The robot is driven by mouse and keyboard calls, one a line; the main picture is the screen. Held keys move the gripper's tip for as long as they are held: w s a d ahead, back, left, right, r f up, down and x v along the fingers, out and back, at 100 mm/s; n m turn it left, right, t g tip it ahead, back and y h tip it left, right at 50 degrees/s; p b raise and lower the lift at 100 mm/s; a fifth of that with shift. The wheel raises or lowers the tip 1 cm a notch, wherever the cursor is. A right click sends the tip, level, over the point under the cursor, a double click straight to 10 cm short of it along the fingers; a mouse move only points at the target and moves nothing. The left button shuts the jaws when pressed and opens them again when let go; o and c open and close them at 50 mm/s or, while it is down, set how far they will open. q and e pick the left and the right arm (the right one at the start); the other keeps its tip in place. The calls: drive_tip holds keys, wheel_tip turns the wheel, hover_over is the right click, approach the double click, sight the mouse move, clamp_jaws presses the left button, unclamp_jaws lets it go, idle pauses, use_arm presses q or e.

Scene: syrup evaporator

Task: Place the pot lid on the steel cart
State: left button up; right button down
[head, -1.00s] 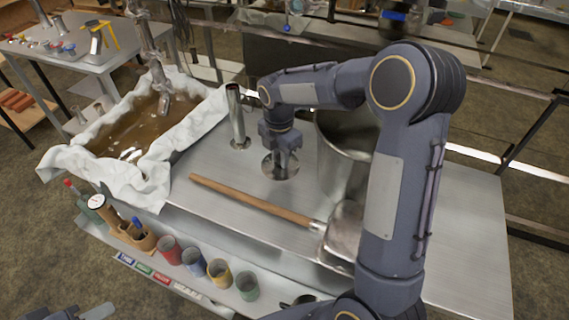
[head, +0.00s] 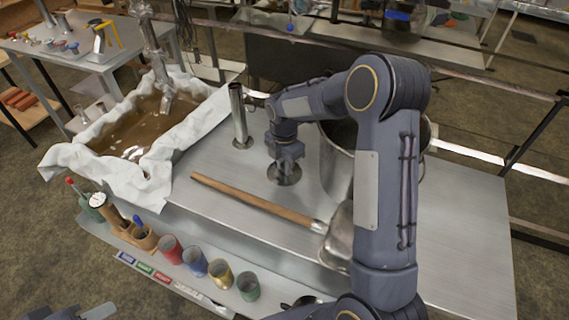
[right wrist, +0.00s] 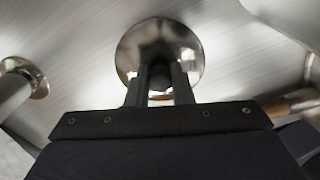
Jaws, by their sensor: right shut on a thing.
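The pot lid (head: 285,178) is a small shiny round disc. It lies flat at or just above the brushed steel top (head: 225,180), between an upright steel pipe and a large pot; I cannot tell if it touches. My right gripper (head: 284,160) comes down on it from above. In the right wrist view, the fingers (right wrist: 158,85) are shut on the dark knob at the middle of the lid (right wrist: 145,45). Part of what looks like my left gripper (head: 85,312) shows at the bottom left edge; its jaws are unclear.
The large steel pot (head: 337,165) stands right of the lid, partly behind my arm. The upright pipe (head: 240,118) stands left. A wooden-handled scoop (head: 255,203) lies in front. A cloth-edged syrup pan (head: 135,130) is at left. Coloured cups (head: 220,272) line the front shelf.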

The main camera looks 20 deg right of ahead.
drive_tip(key=c, duration=1.3)
unclamp_jaws()
